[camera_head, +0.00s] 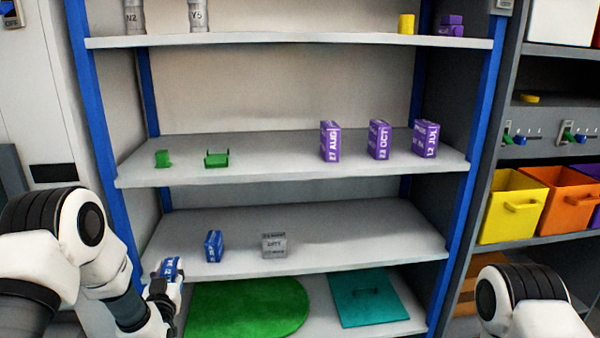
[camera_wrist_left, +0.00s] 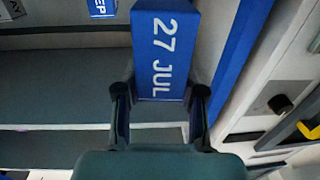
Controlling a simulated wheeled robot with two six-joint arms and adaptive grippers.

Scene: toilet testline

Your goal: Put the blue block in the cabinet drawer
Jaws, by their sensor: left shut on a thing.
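My left gripper (camera_head: 166,284) is at the left front of the lower shelf, shut on a blue block (camera_head: 170,267). In the left wrist view the blue block (camera_wrist_left: 163,50) reads "27 JUL" and sits between the two fingers (camera_wrist_left: 159,98). A second blue block (camera_head: 214,246) stands upright on the lower shelf, to the right of the held one; part of it shows in the left wrist view (camera_wrist_left: 101,8). A grey cabinet (camera_head: 487,150) at the right holds yellow (camera_head: 512,204) and orange (camera_head: 566,196) drawer-like bins with handles. My right gripper is out of view.
A grey block (camera_head: 273,245) stands on the lower shelf (camera_head: 340,235). Purple blocks (camera_head: 379,140) and green pieces (camera_head: 216,159) stand on the middle shelf. A blue post (camera_head: 105,150) rises close by my left arm. Green (camera_head: 248,308) and teal (camera_head: 368,298) mats lie below.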

